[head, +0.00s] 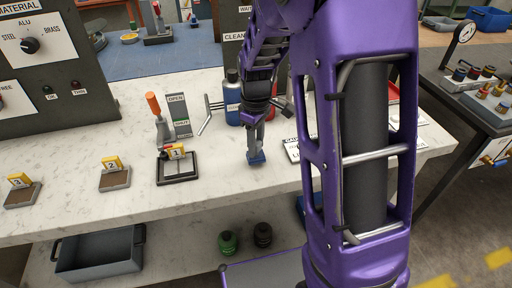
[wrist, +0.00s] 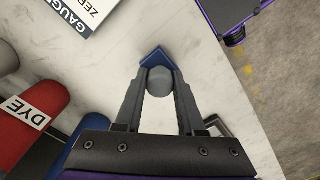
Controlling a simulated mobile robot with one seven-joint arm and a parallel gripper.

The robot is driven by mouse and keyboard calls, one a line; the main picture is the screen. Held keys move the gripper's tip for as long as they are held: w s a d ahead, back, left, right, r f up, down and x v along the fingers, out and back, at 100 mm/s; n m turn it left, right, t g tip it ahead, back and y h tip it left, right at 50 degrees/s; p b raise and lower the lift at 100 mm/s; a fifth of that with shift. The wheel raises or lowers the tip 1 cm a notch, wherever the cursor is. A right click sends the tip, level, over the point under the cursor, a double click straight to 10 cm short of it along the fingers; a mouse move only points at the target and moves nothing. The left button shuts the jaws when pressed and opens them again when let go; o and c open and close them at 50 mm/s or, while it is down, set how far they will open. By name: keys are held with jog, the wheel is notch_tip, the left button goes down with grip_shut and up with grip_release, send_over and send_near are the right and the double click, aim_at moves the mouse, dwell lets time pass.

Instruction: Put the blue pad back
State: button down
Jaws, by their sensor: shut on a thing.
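The blue pad (head: 256,158) is at the tip of my gripper (head: 255,144), at or just above the white marble counter (head: 225,183). In the wrist view the blue pad (wrist: 153,56) shows beyond a round grey knob (wrist: 160,80) between the fingers of my gripper (wrist: 159,88). The fingers are shut on the knob. Whether the pad touches the counter is hard to tell. Grey-brown blocks with tags 2 (head: 115,180) and 3 (head: 24,197) sit farther left.
An orange-handled lever (head: 153,104) stands by an OPEN/SHUT panel (head: 178,115) behind the tray. A blue bottle (head: 232,98) stands behind my gripper. Counter between gripper and tray is clear.

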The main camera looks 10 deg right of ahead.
jog(key=shift+f, duration=0.6)
jog(key=shift+f, duration=0.15)
jog(key=c, duration=0.5)
grip_release()
notch_tip(320, 180, up, 12)
jog(key=shift+r+p, duration=0.2)
jog(key=shift+p, duration=0.7)
jog(key=shift+r, duration=0.1)
